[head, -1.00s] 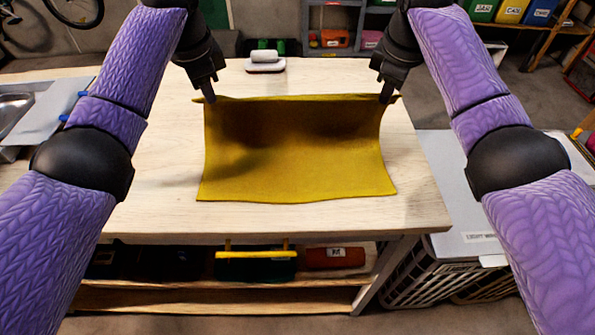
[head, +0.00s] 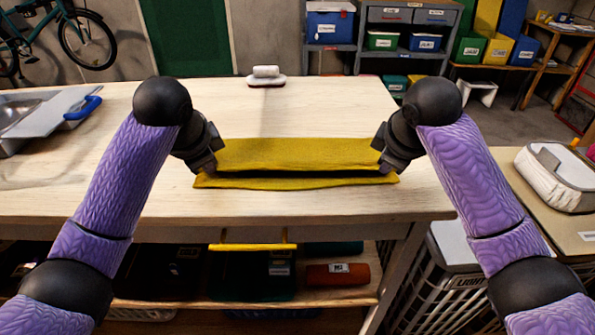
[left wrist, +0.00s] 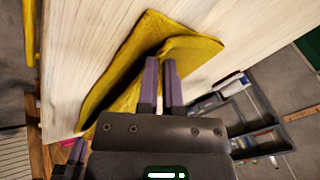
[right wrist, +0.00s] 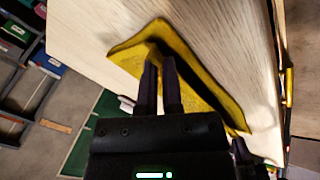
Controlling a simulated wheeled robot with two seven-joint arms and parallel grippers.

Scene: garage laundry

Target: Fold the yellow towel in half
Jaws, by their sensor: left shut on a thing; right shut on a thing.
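The yellow towel (head: 295,153) lies near the front edge of the wooden table, its upper layer brought forward over the lower layer (head: 290,184). A dark gap shows between the two layers at the front. My left gripper (head: 214,170) is shut on the towel's left corner, and my right gripper (head: 384,170) is shut on its right corner. The towel also shows at the fingertips in the left wrist view (left wrist: 120,85) and the right wrist view (right wrist: 205,82). The held edge sits slightly above and behind the lower layer's front edge.
The wooden table (head: 330,100) is clear behind the towel. A white brush-like item (head: 266,76) stands at its back edge. A metal sink (head: 22,107) with a blue-handled item (head: 83,107) is at the left. A white case (head: 556,175) lies on the right surface.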

